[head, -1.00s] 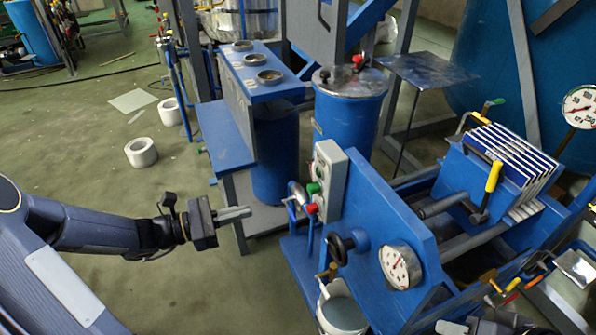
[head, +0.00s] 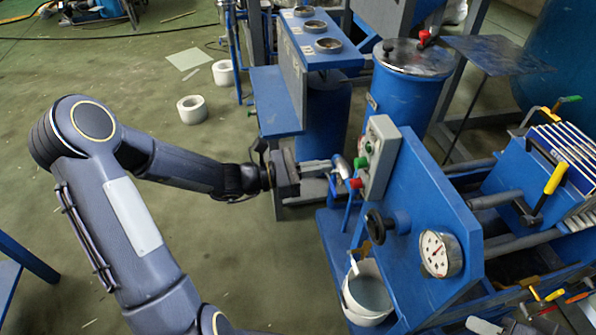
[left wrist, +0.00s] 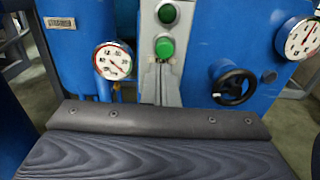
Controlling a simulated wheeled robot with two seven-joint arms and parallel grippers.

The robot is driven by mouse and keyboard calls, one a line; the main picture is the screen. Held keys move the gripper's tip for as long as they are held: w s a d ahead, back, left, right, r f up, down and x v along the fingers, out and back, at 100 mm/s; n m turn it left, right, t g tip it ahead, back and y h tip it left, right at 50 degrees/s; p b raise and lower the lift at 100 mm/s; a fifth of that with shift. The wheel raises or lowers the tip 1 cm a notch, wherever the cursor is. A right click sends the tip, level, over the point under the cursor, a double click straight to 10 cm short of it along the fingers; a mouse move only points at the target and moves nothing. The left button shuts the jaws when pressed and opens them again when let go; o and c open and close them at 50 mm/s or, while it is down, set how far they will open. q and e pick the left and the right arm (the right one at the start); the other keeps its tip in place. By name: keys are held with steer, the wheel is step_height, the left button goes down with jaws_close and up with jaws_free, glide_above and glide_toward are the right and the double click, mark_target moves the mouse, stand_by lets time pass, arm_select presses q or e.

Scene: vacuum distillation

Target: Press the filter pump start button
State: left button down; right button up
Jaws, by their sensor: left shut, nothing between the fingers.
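A grey control box (head: 381,150) stands on the blue filter press frame. It carries a green button (head: 361,162) and a red button (head: 356,183) below it. In the left wrist view a bright green button (left wrist: 164,47) sits just above the fingertips, with a darker green round piece (left wrist: 167,13) higher up. My left gripper (head: 329,166) is shut and empty, pointing at the box from the left; it also shows in the left wrist view (left wrist: 160,68). I cannot tell whether the fingertips touch the box. The red button is not visible in the left wrist view. My right gripper is not in view.
A black handwheel (head: 379,225), a pressure gauge (head: 440,254) and a white bucket (head: 367,290) are below the box. A blue tank (head: 408,90) stands behind.

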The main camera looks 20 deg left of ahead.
mark_target(355, 161)
arm_select(q)
steer(key=shift+b+x, duration=0.3)
steer(key=shift+x, duration=2.35)
steer(key=shift+x, duration=0.9)
steer(key=shift+r, duration=0.15)
